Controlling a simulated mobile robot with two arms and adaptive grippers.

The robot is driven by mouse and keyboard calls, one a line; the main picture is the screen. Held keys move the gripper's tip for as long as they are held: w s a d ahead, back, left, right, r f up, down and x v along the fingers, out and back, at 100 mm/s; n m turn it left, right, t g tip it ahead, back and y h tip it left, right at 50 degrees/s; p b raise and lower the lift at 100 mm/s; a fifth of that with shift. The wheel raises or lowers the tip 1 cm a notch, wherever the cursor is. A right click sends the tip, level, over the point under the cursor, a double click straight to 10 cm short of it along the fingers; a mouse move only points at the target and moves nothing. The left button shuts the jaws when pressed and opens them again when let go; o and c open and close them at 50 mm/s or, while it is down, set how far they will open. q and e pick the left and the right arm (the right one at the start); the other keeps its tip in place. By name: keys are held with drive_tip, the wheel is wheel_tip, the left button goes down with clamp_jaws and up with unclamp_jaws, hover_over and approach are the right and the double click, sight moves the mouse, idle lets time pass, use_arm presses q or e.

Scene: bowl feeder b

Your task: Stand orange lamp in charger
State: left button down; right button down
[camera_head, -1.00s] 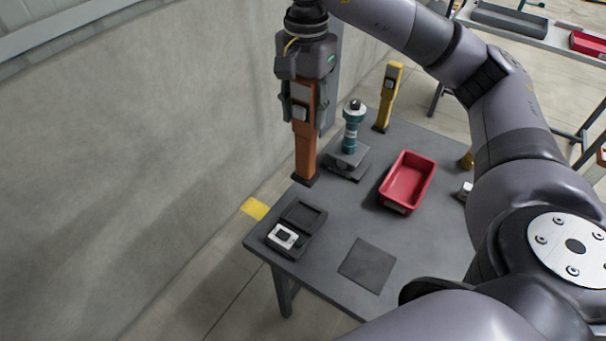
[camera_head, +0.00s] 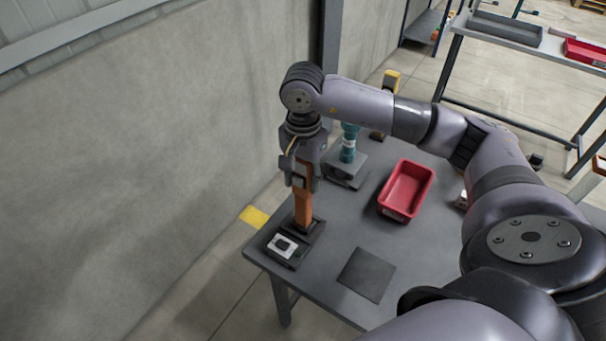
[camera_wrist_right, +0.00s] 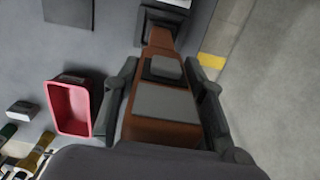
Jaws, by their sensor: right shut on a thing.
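The orange lamp (camera_head: 303,209) is upright in my right gripper (camera_head: 303,182), which is shut on its upper part. The lamp also shows in the right wrist view (camera_wrist_right: 165,104), running away from the camera between the two fingers. The charger (camera_head: 283,246), a dark block with a pale panel at its front, lies at the table's near left corner. The lamp's foot is at the charger's rear recess; I cannot tell whether it is fully seated. In the wrist view, the charger (camera_wrist_right: 150,22) is partly hidden behind the lamp. My left gripper is not in view.
A red bin (camera_head: 406,190) stands on the table (camera_head: 335,228) to the right. A teal-topped device (camera_head: 347,165) and a yellow lamp (camera_head: 391,80) stand behind, partly covered by my arm. A dark square mat (camera_head: 366,274) lies in front. The wall is close on the left.

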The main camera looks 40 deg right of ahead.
drive_tip(key=shift+f, duration=0.1)
drive_tip(key=shift+f, duration=0.15)
drive_tip(key=c, duration=1)
unclamp_jaws()
drive_tip(key=shift+r, duration=0.25)
drive_tip(key=shift+r+b, duration=0.3)
wheel_tip(320, 180, up, 10)
drive_tip(key=shift+f+b, duration=0.1)
drive_tip(key=shift+b, duration=0.65)
drive_tip(key=shift+r, duration=0.75)
